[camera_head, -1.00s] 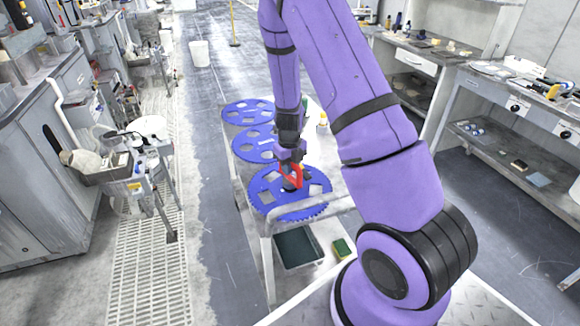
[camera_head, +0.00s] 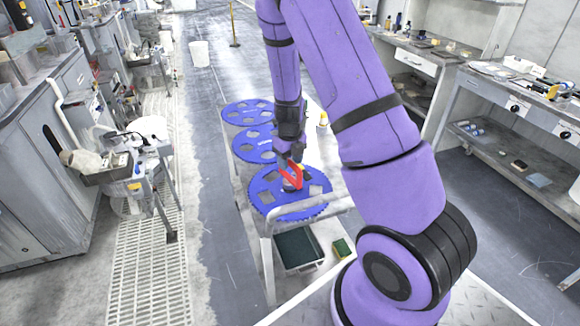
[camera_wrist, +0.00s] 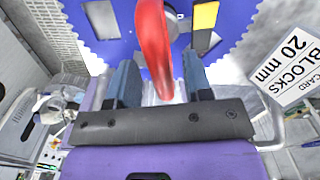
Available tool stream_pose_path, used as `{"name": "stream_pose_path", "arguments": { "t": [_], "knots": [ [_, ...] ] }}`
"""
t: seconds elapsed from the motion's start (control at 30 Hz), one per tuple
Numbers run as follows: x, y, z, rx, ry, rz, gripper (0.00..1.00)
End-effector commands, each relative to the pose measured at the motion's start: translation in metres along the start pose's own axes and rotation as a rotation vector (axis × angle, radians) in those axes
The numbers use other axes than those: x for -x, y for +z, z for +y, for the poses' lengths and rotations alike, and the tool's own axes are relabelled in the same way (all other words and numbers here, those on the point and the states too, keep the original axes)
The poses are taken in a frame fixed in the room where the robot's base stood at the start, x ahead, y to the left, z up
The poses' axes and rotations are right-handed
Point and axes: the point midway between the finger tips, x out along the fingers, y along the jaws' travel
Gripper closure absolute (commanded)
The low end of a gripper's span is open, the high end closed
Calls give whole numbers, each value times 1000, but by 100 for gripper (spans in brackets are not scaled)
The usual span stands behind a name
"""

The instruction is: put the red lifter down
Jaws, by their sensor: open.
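The red lifter (camera_head: 290,176) stands on the nearest blue platen (camera_head: 318,188), near its centre. In the wrist view the red lifter (camera_wrist: 153,45) reaches down between the two fingers, with gaps on both sides. My gripper (camera_wrist: 158,82) is open around it, and the fingers do not touch it there. In the head view my gripper (camera_head: 284,160) is just above and beside the lifter, partly hiding it. The foot of the lifter is hard to make out.
Two more blue platens, a middle one (camera_head: 250,146) and a far one (camera_head: 246,113), lie along the same table. A dark tray (camera_head: 298,248) and a green-yellow sponge (camera_head: 342,248) are on the shelf below. A card (camera_wrist: 290,62) reading "20 mm" shows at the right in the wrist view.

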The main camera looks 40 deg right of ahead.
Motion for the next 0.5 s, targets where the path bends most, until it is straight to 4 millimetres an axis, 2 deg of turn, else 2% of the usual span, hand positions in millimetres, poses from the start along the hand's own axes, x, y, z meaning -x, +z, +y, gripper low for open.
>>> {"name": "stream_pose_path", "arguments": {
  "t": [0.1, 0.3, 0.5],
  "knots": [
    [26, 1, 1, 4, -2, -4, 54],
    [64, 1, 1, 2, -1, -4, 54],
    [88, 1, 1, 2, 0, -2, 54]
  ]
}}
